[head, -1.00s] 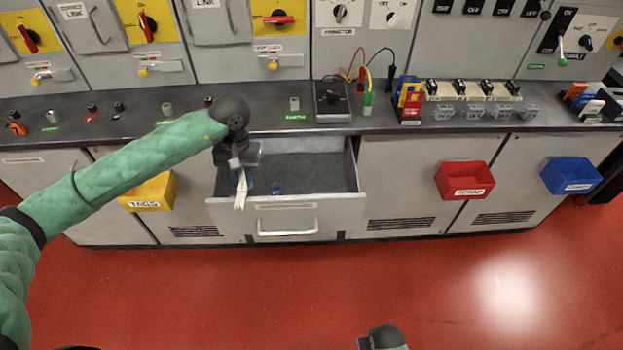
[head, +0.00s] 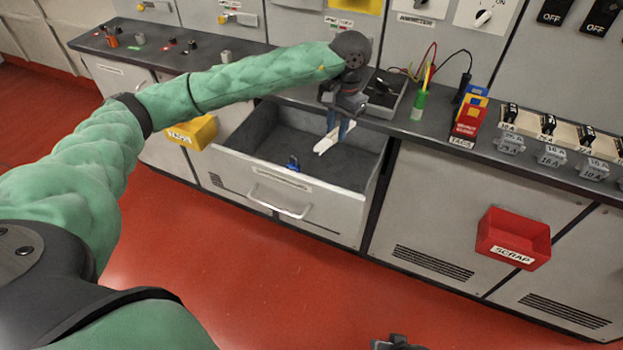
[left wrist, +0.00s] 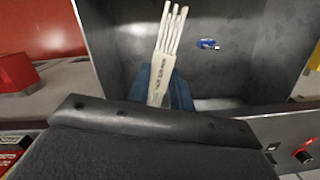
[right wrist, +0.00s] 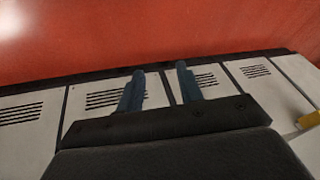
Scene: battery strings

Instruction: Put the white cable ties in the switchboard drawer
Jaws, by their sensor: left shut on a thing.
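The white cable ties (head: 327,142) are a small bundle in the fingers of my left gripper (head: 340,127). The gripper is shut on them and points down over the right part of the open switchboard drawer (head: 310,196). In the left wrist view the ties (left wrist: 168,50) fan out from between the blue fingertips (left wrist: 160,88), with the grey drawer floor behind them. A small blue item (head: 293,162) lies on the drawer floor. My right gripper (right wrist: 157,88) is open and empty, facing the cabinet fronts and red floor.
A yellow TAGS bin (head: 193,131) hangs left of the drawer and a red SCRAP bin (head: 513,238) to the right. A meter (head: 384,92) and coloured holders (head: 469,112) stand on the counter behind the drawer. The drawer floor is otherwise mostly clear.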

